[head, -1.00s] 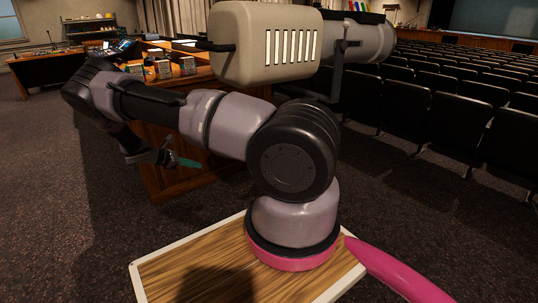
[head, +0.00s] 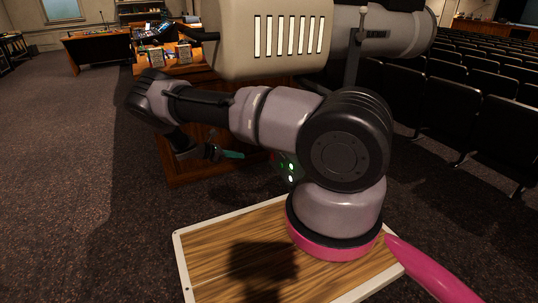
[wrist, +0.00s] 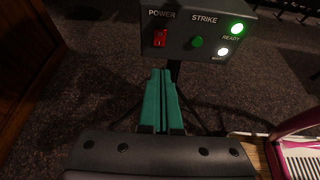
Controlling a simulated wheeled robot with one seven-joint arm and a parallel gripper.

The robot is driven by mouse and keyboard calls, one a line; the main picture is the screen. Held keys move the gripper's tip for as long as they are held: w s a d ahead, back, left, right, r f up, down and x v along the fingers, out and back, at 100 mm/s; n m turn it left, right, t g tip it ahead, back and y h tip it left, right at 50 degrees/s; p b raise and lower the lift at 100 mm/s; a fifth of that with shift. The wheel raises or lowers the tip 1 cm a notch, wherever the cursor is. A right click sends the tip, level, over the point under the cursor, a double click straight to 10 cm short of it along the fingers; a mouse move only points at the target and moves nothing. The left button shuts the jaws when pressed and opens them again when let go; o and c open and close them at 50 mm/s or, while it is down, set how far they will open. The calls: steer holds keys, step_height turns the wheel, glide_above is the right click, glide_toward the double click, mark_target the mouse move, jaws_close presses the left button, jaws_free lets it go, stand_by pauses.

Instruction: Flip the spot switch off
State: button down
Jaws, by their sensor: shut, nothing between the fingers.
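The spot's dark control box (wrist: 198,25) is at the top of the wrist view, with a red rocker switch (wrist: 160,38) under the word POWER. Beside it is a green STRIKE button (wrist: 197,42). A green READY lamp (wrist: 237,28) and a white lamp (wrist: 223,52) are lit. The box also shows in the head view (head: 288,168), partly hidden by my arm. The beige spot housing (head: 268,40) is above my arm. My gripper's teal fingers (wrist: 160,72) are shut and empty, apart from the box, with their tips below the POWER switch in the picture.
A thin dark stand (wrist: 174,74) runs down below the box, with legs spreading over the carpet. A wooden desk (head: 190,165) is behind my arm. Rows of dark seats (head: 480,110) fill the right. Carpet at the left (head: 70,150) is clear.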

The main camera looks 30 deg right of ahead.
steer(key=shift+d, duration=0.1)
glide_toward(272, 155)
step_height(272, 155, down, 4)
steer(key=d, duration=0.5)
steer(key=shift+w+r, duration=0.3)
steer(key=shift+r, duration=0.05)
steer(key=shift+d, duration=0.4)
steer(key=shift+r, duration=0.1)
steer(key=shift+d, duration=0.2)
steer(key=shift+r, duration=0.2)
